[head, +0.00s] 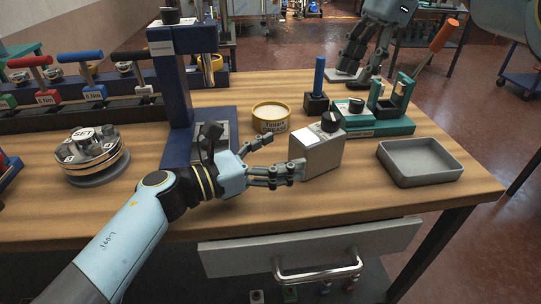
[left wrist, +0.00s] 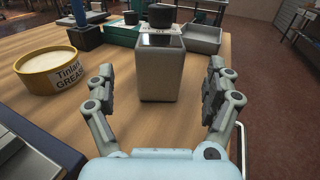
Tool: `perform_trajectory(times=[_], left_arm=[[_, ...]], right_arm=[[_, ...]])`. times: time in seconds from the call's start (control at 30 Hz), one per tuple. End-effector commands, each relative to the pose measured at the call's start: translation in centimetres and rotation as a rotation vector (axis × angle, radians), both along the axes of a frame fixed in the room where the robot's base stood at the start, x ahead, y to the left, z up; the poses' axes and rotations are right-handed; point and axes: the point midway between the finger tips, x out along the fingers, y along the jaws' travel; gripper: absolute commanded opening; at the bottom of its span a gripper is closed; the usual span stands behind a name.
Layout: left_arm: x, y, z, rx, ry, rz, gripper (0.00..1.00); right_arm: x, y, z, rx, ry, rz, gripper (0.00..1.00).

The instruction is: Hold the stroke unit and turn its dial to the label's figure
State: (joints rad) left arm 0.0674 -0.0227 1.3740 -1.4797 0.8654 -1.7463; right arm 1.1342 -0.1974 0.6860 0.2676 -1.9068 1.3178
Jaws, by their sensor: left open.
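The stroke unit (head: 318,158) looks to be the grey box standing upright near the table's front edge. A black dial (head: 330,121) and a pale label (head: 308,138) are on its top; I cannot read a figure. The wrist view shows the box (left wrist: 161,75) straight ahead, with its dial (left wrist: 160,16) at the upper edge. My left gripper (head: 284,157) is open just left of the box, its fingers pointing at it. In the wrist view there is a gap on both sides of the box.
A yellow grease tin (head: 270,117) and a blue press-like stand (head: 184,95) are behind and left. A teal fixture (head: 372,125) stands behind the box, a grey tray (head: 420,160) to its right. A round SET device (head: 91,155) is far left. Bare wood lies in front.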

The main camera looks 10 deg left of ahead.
Motion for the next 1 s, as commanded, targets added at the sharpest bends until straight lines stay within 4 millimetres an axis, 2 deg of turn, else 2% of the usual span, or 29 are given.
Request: perform_trajectory(times=[0.3,0.5,0.9,1.0], left_arm=[[4.0,-4.6,0.2,-0.003,-0.003,0.001,0.87],[5.6,-6.5,0.1,-0.002,-0.002,0.002,0.87],[6.1,-7.0,0.1,0.0,-0.003,0.002,0.87],[6.1,-7.0,0.1,0.0,-0.003,0.002,0.73]], right_arm=[[0.0,0.0,0.0,0.0,0.0,0.0,0.38],[0.0,0.0,0.0,0.0,0.0,0.0,0.38],[0.0,0.0,0.0,0.0,0.0,0.0,0.38],[0.0,0.0,0.0,0.0,0.0,0.0,0.38]])
